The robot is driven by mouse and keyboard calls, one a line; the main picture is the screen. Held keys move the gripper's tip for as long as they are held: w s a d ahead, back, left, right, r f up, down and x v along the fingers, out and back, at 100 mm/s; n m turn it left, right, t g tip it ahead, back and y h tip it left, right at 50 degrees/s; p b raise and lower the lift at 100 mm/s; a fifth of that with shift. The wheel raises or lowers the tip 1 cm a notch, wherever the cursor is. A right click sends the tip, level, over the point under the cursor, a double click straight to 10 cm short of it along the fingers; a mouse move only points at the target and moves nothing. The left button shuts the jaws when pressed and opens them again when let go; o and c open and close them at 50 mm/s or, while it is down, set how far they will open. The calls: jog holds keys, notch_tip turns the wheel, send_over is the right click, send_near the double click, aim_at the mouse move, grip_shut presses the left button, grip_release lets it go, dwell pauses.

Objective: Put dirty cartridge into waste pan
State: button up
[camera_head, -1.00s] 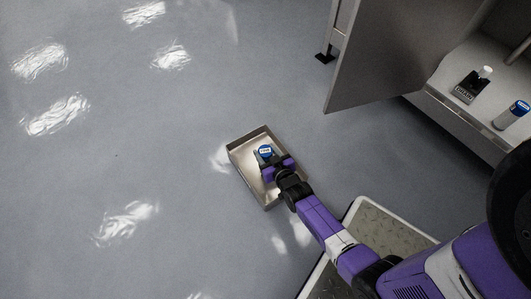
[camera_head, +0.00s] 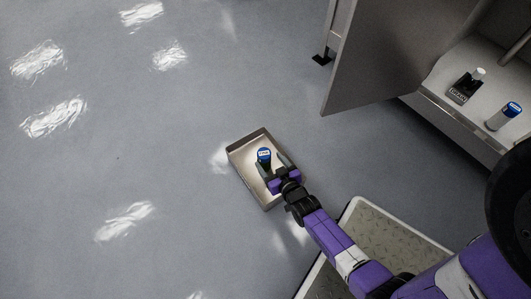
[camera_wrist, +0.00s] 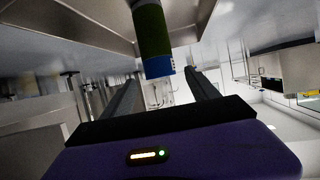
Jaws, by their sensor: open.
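The dirty cartridge (camera_head: 264,155), with a blue labelled cap, is inside the waste pan (camera_head: 237,168), a shallow rectangular metal tray on the floor. It looks upright in the head view. In the wrist view the cartridge (camera_wrist: 152,35) shows a dark green body with a blue end, and the pan's metal wall (camera_wrist: 75,22) is above and around it. My gripper (camera_head: 270,170) is low over the pan at the cartridge's lower right. In the wrist view the fingers (camera_wrist: 162,78) are spread apart with nothing gripped, and the cartridge lies beyond the fingertips. Its base is out of clear view.
An open cabinet with a grey door (camera_head: 385,60) stands at the upper right. On its shelf are a black labelled holder (camera_head: 466,87) and a second blue-capped, light-bodied cartridge (camera_head: 502,117). The floor to the left of the pan is clear.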

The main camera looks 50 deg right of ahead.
jog(key=p+v, duration=0.2)
jog(key=v, duration=0.4)
jog(key=shift+s+a, duration=0.15)
jog(key=shift+s, duration=0.1)
jog(key=s+a+r+n+t+y, duration=0.2)
jog(key=s+a+r, duration=0.7)
jog(key=a+r, duration=0.15)
jog(key=s+a+r+n+y, duration=0.1)
jog(key=s+r, duration=0.1)
jog(key=r, duration=0.5)
jog(key=s+a+r+n+y, duration=0.1)
jog(key=s+a+r, duration=0.1)
jog(key=r, duration=0.6)
jog(key=s+a+r+n+t+y, duration=0.1)
jog(key=s+a+r+y, duration=0.1)
jog(key=r, duration=0.6)
jog(key=shift+s+r+n, duration=0.2)
jog(key=shift+s+n, duration=0.1)
jog(key=shift+s, duration=0.1)
notch_tip(320, 180, up, 36)
jog(key=p, duration=3.6)
